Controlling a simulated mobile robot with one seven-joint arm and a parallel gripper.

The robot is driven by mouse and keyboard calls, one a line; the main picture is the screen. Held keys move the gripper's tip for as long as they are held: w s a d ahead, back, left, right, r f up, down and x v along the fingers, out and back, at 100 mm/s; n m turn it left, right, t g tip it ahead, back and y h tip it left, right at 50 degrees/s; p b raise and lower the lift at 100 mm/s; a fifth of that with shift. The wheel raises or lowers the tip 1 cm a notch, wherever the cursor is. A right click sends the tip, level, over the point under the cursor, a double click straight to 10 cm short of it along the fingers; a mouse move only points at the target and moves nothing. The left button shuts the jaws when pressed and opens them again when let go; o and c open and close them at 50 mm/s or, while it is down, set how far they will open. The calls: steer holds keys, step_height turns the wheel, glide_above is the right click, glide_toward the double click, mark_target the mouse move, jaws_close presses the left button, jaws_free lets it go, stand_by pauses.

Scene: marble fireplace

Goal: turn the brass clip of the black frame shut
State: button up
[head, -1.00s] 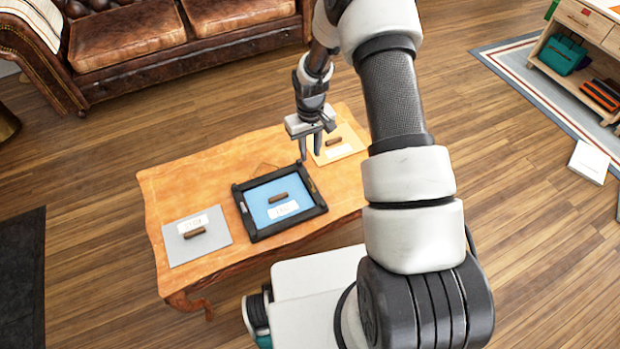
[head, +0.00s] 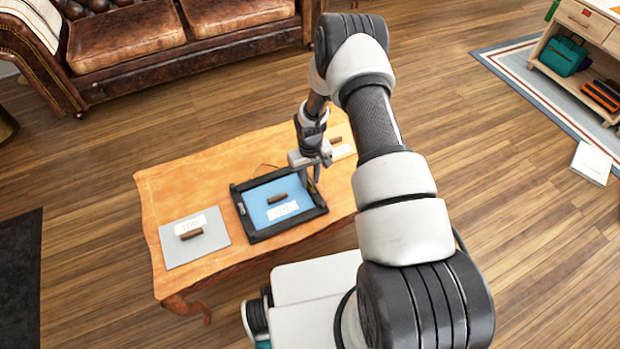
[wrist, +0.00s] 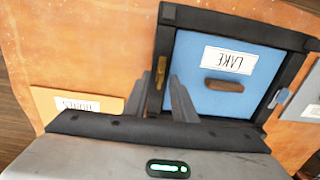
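The black frame (head: 283,230) lies flat on the wooden table, with a blue panel (head: 265,193) inside it. The panel carries a brown handle (wrist: 224,86) and a white label reading LAKE (wrist: 229,60). The brass clip (wrist: 161,72) is on the frame's left bar in the wrist view, lying roughly along that bar. My gripper (wrist: 159,82) is open, its two fingers apart on either side of the clip's line. In the head view my gripper (head: 317,174) is over the frame's right edge. I cannot tell whether a finger touches the clip.
A grey panel with a handle (head: 175,249) lies left of the frame. A yellow panel (wrist: 105,101) lies on the other side, partly hidden by my gripper. A grey clip (wrist: 280,97) shows on the frame's opposite bar. Bare table (head: 170,190) surrounds them. A leather sofa (head: 130,35) stands behind.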

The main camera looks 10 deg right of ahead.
jaws_close()
steer(key=m+b, duration=0.3)
steer(key=m, duration=0.1)
steer(key=shift+f+m, duration=0.1)
steer(key=shift+m, duration=0.2)
steer(key=m+b, duration=0.1)
steer(key=m, duration=0.2)
steer(key=shift+m, duration=0.3)
steer(key=m+b, duration=0.1)
steer(key=m, duration=0.3)
steer(key=shift+m, duration=0.3)
steer(key=shift+m+b, duration=0.5)
steer(key=shift+m, duration=2.1)
